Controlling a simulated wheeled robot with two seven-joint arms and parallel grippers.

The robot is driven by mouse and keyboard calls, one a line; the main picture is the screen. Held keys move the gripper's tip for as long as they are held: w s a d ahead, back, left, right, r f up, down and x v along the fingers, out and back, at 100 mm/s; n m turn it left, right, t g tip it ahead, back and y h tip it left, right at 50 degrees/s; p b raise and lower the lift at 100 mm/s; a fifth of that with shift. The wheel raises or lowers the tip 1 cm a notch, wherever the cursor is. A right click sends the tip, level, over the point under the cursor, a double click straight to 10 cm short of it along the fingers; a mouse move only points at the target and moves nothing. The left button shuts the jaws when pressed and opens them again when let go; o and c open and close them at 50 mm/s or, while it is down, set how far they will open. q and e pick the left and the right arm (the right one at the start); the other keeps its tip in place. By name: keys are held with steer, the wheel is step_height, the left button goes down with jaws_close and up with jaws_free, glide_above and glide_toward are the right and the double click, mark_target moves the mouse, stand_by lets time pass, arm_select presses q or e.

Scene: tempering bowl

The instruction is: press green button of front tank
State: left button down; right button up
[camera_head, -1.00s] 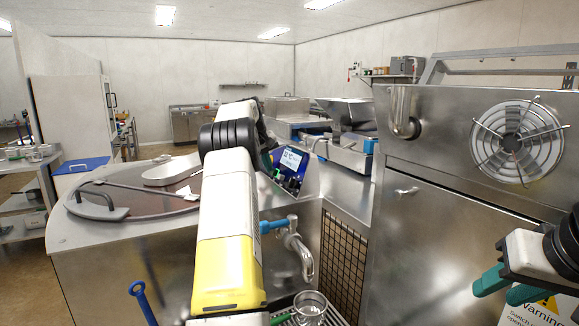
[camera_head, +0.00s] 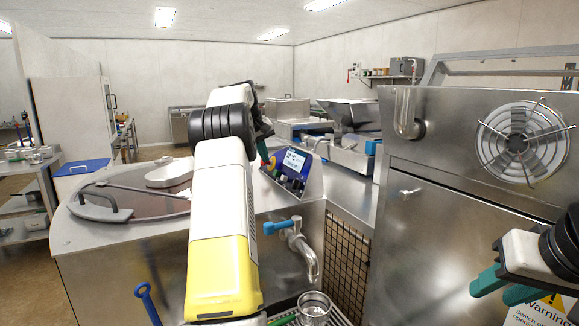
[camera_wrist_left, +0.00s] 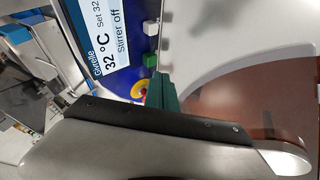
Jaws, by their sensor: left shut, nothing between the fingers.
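In the left wrist view the display (camera_wrist_left: 105,50) reads 32 °C and "Stirrer off". Beside it the green button (camera_wrist_left: 150,60) sits between a white button (camera_wrist_left: 151,29) and a red knob with a yellow ring (camera_wrist_left: 138,89). My left gripper (camera_head: 263,151) is at the panel's left side, its green fingers shut and empty. In the left wrist view its fingertips (camera_wrist_left: 160,78) appear just below the green button; contact cannot be told. My right gripper (camera_head: 505,287) is open and empty at the lower right.
A steel cabinet with a fan (camera_head: 522,142) stands at the right.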

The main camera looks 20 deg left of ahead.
arm_select(q)
steer(key=v, duration=0.5)
steer(key=shift+s+a, duration=0.15)
steer(key=shift+a, duration=0.1)
stand_by(0.5)
steer(key=s+d+r+m+h, duration=0.1)
steer(key=s+d+r+m, duration=0.15)
steer(key=s+d, duration=0.75)
steer(key=s+d+r+m, duration=0.2)
steer(key=s+d+m, duration=0.1)
steer(key=s+d, duration=0.75)
steer(key=s+d+f+m, duration=0.2)
steer(key=s+d+f, duration=0.3)
steer(key=s, duration=0.4)
steer(key=s+d+f+m+h, duration=0.1)
steer(key=s+d+f+m, duration=0.1)
steer(key=s+d+f, duration=0.4)
steer(key=s+f, duration=0.2)
steer(key=s, duration=0.2)
steer(key=shift+d, duration=0.2)
